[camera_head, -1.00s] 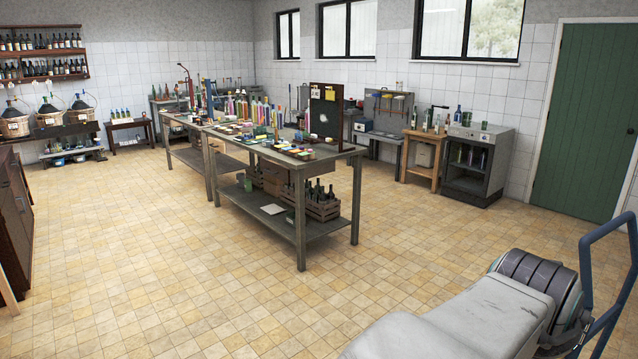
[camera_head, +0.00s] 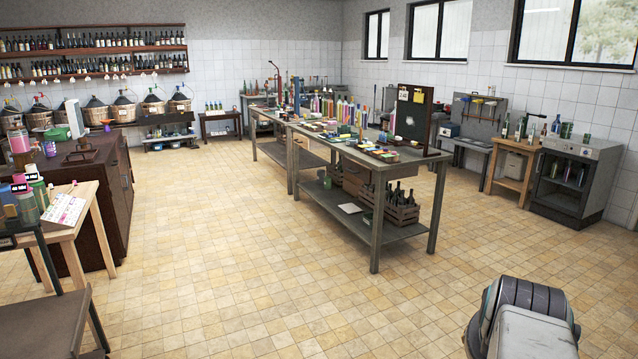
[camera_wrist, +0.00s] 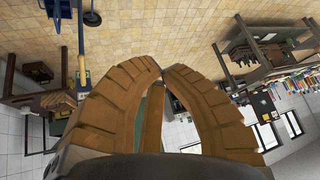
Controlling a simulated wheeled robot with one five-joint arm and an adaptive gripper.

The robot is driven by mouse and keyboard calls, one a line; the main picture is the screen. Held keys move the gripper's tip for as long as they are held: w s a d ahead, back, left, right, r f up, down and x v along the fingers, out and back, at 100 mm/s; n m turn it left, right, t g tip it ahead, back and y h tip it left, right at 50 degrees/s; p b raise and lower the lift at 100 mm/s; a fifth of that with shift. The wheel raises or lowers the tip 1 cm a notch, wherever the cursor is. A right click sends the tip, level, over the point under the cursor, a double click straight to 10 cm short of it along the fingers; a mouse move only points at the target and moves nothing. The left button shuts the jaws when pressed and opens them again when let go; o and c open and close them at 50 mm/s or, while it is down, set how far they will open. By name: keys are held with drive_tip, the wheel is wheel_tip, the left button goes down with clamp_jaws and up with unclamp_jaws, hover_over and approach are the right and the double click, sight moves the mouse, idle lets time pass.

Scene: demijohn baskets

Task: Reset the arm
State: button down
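My gripper (camera_wrist: 161,73) shows in the wrist view with two ribbed, brown-orange fingers. They curve in from both sides and their tips meet, or nearly so, in the middle of the picture. I see nothing held between them. The gripper is out of the head view. A grey, rounded part of my arm (camera_head: 525,318) shows at the bottom right of the head view, over the floor.
A long workbench (camera_head: 405,165) with bottles and crates stands mid-room. A dark cabinet (camera_head: 118,190) and wooden table (camera_head: 92,190) are at left. Baskets (camera_head: 96,111) line the back wall. Tiled floor (camera_head: 240,260) between is clear. A blue pole (camera_wrist: 80,40) shows in the wrist view.

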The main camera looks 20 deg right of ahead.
drive_tip(key=w+a+f+n+y, duration=0.2)
drive_tip(key=w+a+n, duration=0.1)
drive_tip(key=a, duration=0.3)
drive_tip(key=w+a+f+n+y, duration=0.1)
drive_tip(key=w+a+f+n, duration=0.15)
drive_tip(key=a, duration=0.35)
drive_tip(key=s+a+f+n+y, duration=0.1)
drive_tip(key=a+f+n, duration=0.1)
drive_tip(key=a+n, duration=0.2)
drive_tip(key=s+a+f+n+y+b, duration=0.1)
drive_tip(key=s+a+f+n+y, duration=0.1)
drive_tip(key=a+n, duration=0.2)
drive_tip(key=a, duration=0.3)
drive_tip(key=shift+a+f+g, duration=0.2)
drive_tip(key=shift+a+g, duration=0.05)
drive_tip(key=shift+g, duration=0.05)
drive_tip(key=shift+d, duration=0.15)
